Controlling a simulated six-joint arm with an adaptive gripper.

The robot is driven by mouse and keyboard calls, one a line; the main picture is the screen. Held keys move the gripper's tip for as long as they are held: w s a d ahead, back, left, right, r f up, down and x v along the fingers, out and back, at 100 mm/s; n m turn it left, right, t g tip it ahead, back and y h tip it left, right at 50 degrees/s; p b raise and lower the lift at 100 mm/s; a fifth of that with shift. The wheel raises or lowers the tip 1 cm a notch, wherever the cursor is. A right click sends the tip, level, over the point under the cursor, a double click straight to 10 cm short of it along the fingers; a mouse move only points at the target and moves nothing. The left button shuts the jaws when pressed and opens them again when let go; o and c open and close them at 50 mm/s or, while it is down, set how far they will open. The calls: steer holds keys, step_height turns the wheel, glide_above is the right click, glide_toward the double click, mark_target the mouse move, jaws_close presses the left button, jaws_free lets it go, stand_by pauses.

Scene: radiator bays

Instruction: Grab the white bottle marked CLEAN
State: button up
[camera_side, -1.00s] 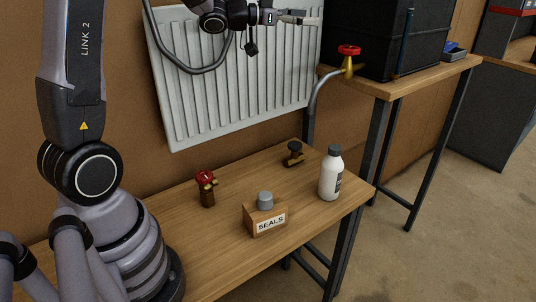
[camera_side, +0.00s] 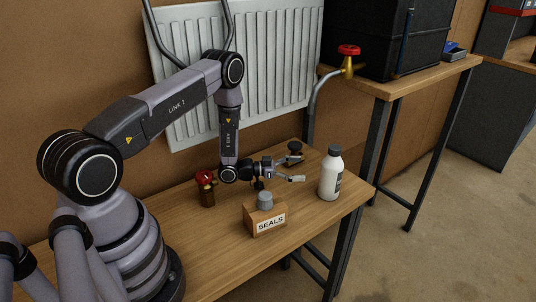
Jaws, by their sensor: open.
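The fingers point right, toward the bottle. They are open and empty, with a small gap between them and the bottle.
A wooden block marked SEALS (camera_side: 266,223) with a grey cap on it stands in front of my gripper. A red-handled valve (camera_side: 206,188) stands left, and a dark-handled valve (camera_side: 295,150) stands behind. A white radiator (camera_side: 275,75) hangs behind the bench (camera_side: 225,240).

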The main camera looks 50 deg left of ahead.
mark_target(341, 166)
steer(key=x, duration=1.2)
steer(key=shift+s, duration=0.1)
steer(key=c, duration=1)
steer(key=shift+c, duration=0.4)
steer(key=shift+r, duration=0.15)
